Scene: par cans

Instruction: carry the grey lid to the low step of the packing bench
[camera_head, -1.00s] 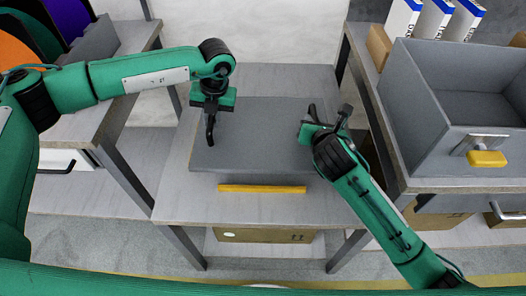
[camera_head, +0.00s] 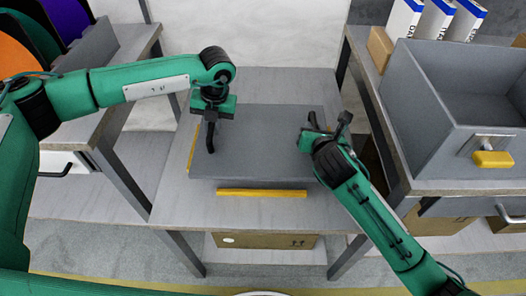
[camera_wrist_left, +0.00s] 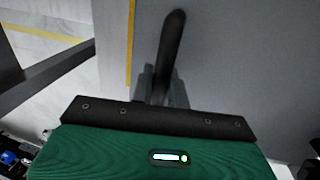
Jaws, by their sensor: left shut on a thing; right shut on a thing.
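The grey lid (camera_head: 258,145) is a flat grey panel over the low step of the packing bench (camera_head: 260,211), between yellow strips at its left and front. My left gripper (camera_head: 211,112) is shut on the black handle at the lid's left side. The left wrist view shows this handle (camera_wrist_left: 174,45) between the fingers, with the lid's grey face (camera_wrist_left: 240,60) beyond. My right gripper (camera_head: 320,124) is shut at the lid's right side; my own wrist hides most of what it grips. I cannot tell whether the lid touches the step.
A grey open drawer box (camera_head: 420,118) with a yellow-tipped handle stands on the right bench. White and blue boxes (camera_head: 435,20) stand behind it. A cardboard box (camera_head: 265,241) lies under the low step. Another bench (camera_head: 130,75) stands at left.

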